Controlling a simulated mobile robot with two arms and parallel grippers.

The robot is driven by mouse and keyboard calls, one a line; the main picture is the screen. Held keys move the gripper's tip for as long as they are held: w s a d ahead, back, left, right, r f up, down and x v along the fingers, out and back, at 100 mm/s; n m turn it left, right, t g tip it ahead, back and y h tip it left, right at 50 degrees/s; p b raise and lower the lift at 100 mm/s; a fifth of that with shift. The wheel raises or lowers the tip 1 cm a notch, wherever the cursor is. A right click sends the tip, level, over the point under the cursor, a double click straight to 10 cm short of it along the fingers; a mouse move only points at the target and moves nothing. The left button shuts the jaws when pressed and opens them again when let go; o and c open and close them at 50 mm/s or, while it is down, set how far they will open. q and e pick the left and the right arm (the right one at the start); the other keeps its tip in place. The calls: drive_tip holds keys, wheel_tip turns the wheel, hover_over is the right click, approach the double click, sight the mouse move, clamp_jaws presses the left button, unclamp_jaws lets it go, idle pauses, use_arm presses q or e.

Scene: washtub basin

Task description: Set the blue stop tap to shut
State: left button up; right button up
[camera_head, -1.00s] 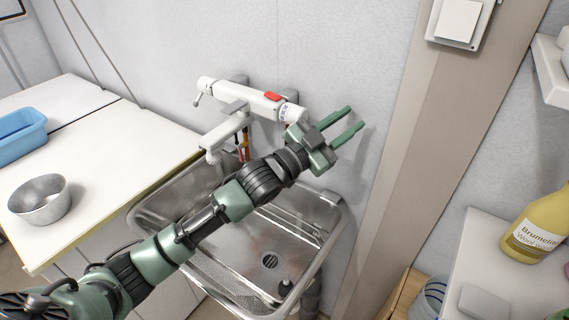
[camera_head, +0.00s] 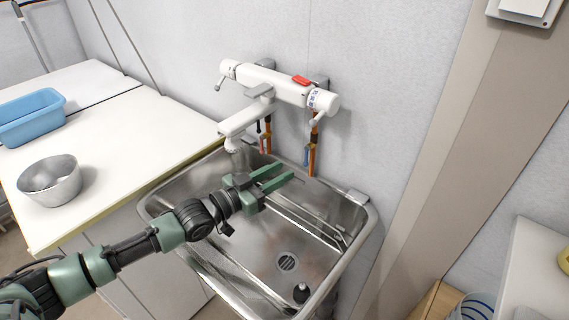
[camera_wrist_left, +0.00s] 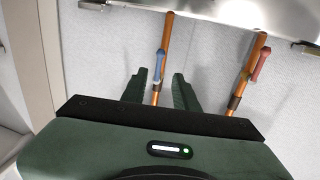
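The blue stop tap (camera_head: 306,156) is a small blue lever on the right-hand copper pipe below the wall mixer. In the left wrist view the blue lever (camera_wrist_left: 160,64) lies roughly along its pipe. My left gripper (camera_head: 288,172) is open and empty, over the basin's back part, pointing toward the pipes. In the wrist view its fingertips (camera_wrist_left: 158,78) stand either side of the blue tap's pipe in the picture; I see no contact. A red lever (camera_wrist_left: 262,64) sits on the other pipe. My right gripper is not in view.
The white mixer (camera_head: 275,84) with its spout (camera_head: 245,118) hangs above my left gripper. The steel basin (camera_head: 340,262) lies below it. A counter (camera_head: 110,150) on the left holds a metal bowl (camera_head: 50,182) and a blue tub (camera_head: 30,118). A beige post (camera_head: 440,150) stands right.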

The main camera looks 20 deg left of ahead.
sight(306, 157)
use_arm(q)
drive_tip(key=x, duration=0.7)
drive_tip(key=shift+w+d+p, duration=0.25)
drive_tip(key=shift+w+p, duration=0.05)
drive_tip(key=shift+p, duration=0.05)
clamp_jaws()
